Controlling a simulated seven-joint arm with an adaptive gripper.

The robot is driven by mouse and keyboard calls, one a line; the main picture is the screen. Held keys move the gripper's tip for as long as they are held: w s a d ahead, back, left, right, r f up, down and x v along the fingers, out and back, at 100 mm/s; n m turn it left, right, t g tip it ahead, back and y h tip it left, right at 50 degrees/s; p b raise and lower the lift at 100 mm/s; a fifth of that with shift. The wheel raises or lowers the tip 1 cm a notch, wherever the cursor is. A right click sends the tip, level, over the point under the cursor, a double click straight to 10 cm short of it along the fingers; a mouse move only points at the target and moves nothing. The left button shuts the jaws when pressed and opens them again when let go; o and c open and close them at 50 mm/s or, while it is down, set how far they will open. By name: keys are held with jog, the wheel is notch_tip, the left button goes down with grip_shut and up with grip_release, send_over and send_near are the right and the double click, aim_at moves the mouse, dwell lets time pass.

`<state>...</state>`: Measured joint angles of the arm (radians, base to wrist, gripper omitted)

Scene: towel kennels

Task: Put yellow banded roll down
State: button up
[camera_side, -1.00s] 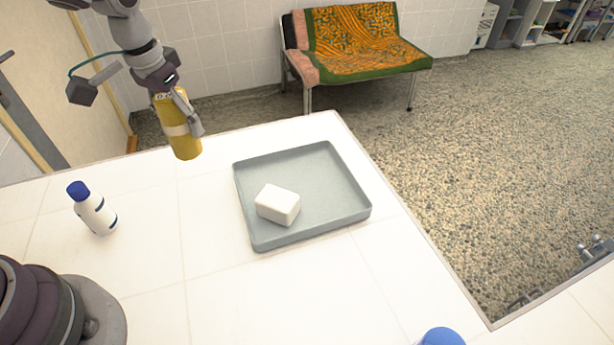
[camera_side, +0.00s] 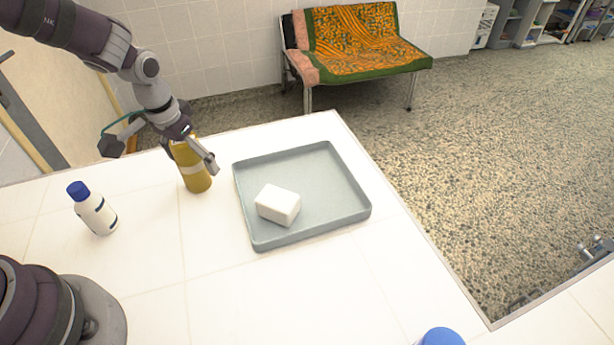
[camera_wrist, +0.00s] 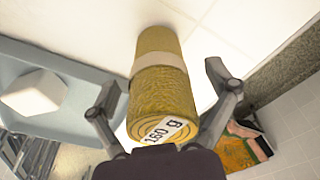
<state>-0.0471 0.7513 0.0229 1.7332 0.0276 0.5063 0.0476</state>
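The yellow banded roll (camera_side: 195,181) stands upright on the white table, left of the grey tray, its base apparently on the surface. It has a pale band around its middle, and the wrist view shows the roll (camera_wrist: 162,95) with a "160 g" label on its near end. My gripper (camera_side: 197,160) is around the upper part of the roll, one finger on each side. In the wrist view my gripper (camera_wrist: 160,82) has a narrow gap between each finger and the roll, so it looks slightly open. The far finger is mostly hidden in the side view.
The grey tray (camera_side: 320,225) holds a white block (camera_side: 278,204). A white bottle with a blue cap (camera_side: 94,209) stands at the left. A blue round top (camera_side: 441,337) shows at the bottom edge. A bench with a patterned cloth (camera_side: 356,42) stands beyond.

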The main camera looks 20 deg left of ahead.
jog(key=r, duration=0.4)
jog(key=s+r, duration=0.1)
jog(key=r, duration=0.6)
jog(key=shift+s+r, duration=0.35)
jog(key=shift+r, duration=0.05)
jog(key=s+d+r+t, duration=0.1)
jog(key=s+r+t, duration=0.2)
jog(key=s, duration=0.9)
notch_tip(320, 180, up, 3)
jog(key=shift+s+d+f+t, duration=0.15)
jog(key=shift+s+d+t, duration=0.15)
jog(key=shift+d+t, duration=0.1)
